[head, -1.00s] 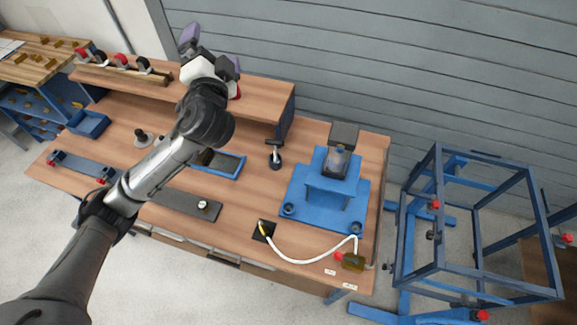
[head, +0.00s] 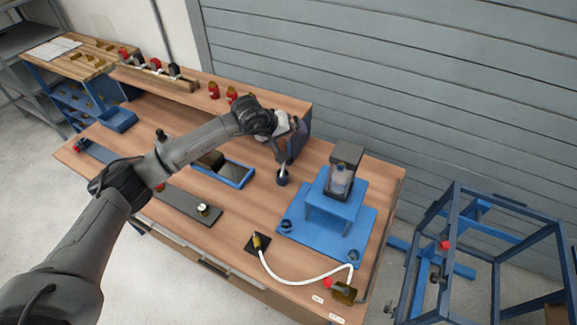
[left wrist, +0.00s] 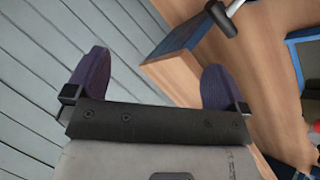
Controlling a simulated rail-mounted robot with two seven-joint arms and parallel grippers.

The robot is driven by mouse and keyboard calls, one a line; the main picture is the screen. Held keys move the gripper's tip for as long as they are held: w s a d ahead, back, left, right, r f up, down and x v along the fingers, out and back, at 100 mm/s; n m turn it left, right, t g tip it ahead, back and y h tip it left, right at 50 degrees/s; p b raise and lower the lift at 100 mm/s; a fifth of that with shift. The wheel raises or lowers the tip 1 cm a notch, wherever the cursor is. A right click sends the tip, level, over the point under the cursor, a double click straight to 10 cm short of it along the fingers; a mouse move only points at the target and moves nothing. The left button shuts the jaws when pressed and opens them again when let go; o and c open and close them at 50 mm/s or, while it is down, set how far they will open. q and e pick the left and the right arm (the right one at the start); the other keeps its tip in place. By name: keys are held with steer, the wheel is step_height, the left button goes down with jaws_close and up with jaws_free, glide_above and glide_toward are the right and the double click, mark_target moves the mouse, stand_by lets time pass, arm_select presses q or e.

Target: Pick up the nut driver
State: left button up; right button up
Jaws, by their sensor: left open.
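A tool with a dark handle and silver shaft, which I take for the nut driver (head: 283,178), stands on the bench left of the blue fixture. My left gripper (head: 287,150) is just above it in the head view, hiding its upper part. In the left wrist view, its black handle (left wrist: 228,20) and part of the silver shaft show at the top edge, above the right finger. My left gripper (left wrist: 157,75) is open there, with nothing between its purple fingers. My right gripper is not in view.
A blue fixture (head: 365,222) holding a clear part stands to the right. A raised wooden shelf (head: 190,92) with red bottles (head: 213,90) runs behind the tool. A blue tray (head: 236,180) lies to the left. A white hose (head: 300,280) curves near the front edge.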

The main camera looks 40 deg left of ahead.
arm_select(q)
steer(key=s+a+f+m+g+y, duration=0.2)
steer(key=s+a+f+m+g, duration=0.15)
steer(key=m, duration=0.25)
steer(key=m+b, duration=0.1)
steer(key=m, duration=0.1)
glide_toward(283, 168)
steer(key=w+f, duration=0.1)
steer(key=w, duration=0.1)
steer(key=shift+y, duration=0.3)
steer(key=shift+a+b+x, duration=0.2)
steer(key=shift+b+x, duration=0.05)
steer(key=shift+x, duration=1.35)
steer(key=shift+a+b+x, duration=0.2)
steer(key=shift+a+x, duration=0.05)
steer(key=shift+x, duration=1.35)
steer(key=shift+s, duration=0.15)
steer(key=c, duration=1.3)
steer(key=shift+o, duration=0.2)
